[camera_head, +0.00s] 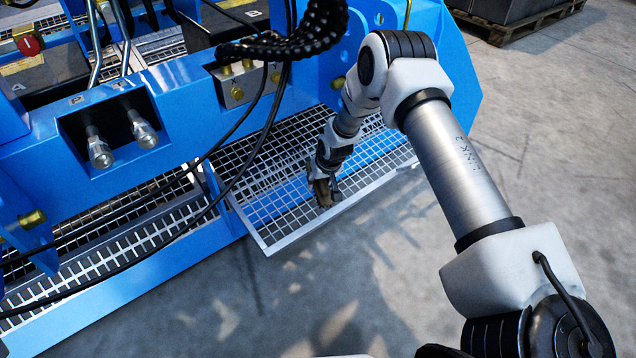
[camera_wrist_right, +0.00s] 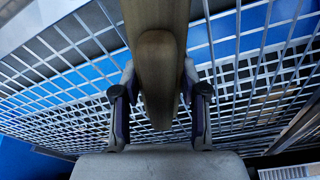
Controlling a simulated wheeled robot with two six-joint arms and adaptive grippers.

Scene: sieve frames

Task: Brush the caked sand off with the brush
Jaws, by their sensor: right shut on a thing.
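My right gripper (camera_head: 322,180) is low over the silver sieve frame (camera_head: 268,243) that juts out from the blue machine. In the right wrist view, the two fingers of my right gripper (camera_wrist_right: 158,95) are shut on the brown wooden handle of the brush (camera_wrist_right: 160,50). The sieve mesh (camera_wrist_right: 65,110) spreads behind the handle. In the head view the brush (camera_head: 325,194) is a small brown shape at the gripper, near the frame's front edge. Its bristles are hidden, and I cannot tell whether they touch the mesh. I cannot make out caked sand clearly. My left gripper is out of view.
The blue machine (camera_head: 190,85) fills the left and back, with two metal hose couplings (camera_head: 142,128) in a recess. Black hoses (camera_head: 238,178) hang across the mesh area. A second grating (camera_head: 130,240) lies to the left. Concrete floor (camera_head: 560,150) is open at right.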

